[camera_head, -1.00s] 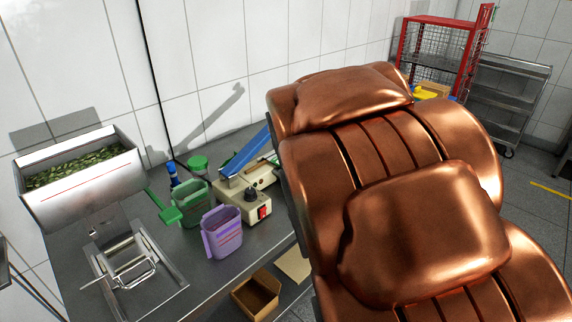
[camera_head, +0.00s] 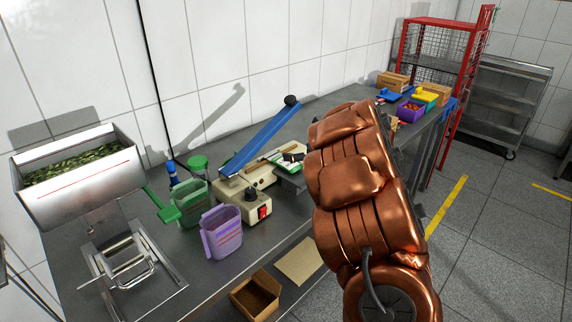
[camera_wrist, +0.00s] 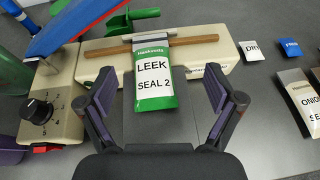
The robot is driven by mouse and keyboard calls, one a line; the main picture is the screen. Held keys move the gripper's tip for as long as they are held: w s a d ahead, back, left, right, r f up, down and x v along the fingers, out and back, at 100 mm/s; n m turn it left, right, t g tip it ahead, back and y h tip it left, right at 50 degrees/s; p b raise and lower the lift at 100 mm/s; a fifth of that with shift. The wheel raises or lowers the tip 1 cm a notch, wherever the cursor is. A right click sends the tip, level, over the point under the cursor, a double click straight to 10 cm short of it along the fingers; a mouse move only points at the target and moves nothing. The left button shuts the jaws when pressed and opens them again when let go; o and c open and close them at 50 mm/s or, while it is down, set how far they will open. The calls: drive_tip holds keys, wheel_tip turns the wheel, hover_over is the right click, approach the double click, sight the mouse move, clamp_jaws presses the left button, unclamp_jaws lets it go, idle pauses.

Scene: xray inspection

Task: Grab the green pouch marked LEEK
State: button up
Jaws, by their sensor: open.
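The green pouch (camera_wrist: 153,84) has a white label reading LEEK, SEAL 2. In the wrist view it lies with its top end at the brown bar of the cream sealer (camera_wrist: 93,68) and its lower end towards me. My gripper (camera_wrist: 160,73) is open, with one finger to the left and one to the right of the pouch, apart from it. In the head view the pouch (camera_head: 291,153) shows small beside the sealer (camera_head: 247,196); my arm hides my gripper there.
The sealer's blue lever (camera_head: 262,134) is raised. Green (camera_head: 189,203) and purple (camera_head: 222,232) containers stand left of the sealer. An ONION pouch (camera_wrist: 303,96) and cards marked DRY (camera_wrist: 252,51) and FRE (camera_wrist: 292,47) lie to the right. Colored bins (camera_head: 411,109) stand at the far end.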

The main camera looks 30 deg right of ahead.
sight(281, 157)
drive_tip(key=shift+s+a+f+n+y, duration=0.2)
drive_tip(key=shift+a+f+n+y, duration=0.25)
drive_tip(key=shift+f+n, duration=0.2)
drive_tip(key=shift+w+f, duration=0.1)
drive_tip(key=shift+w, duration=0.1)
drive_tip(key=shift+p+x, duration=1.2)
drive_tip(key=shift+x, duration=1.2)
drive_tip(key=shift+f+p+x, duration=0.2)
drive_tip(key=shift+p+x, duration=0.15)
drive_tip(key=shift+x, duration=0.9)
drive_tip(key=shift+s+a, duration=0.1)
drive_tip(key=c, duration=1.4)
drive_tip(key=shift+o, duration=0.2)
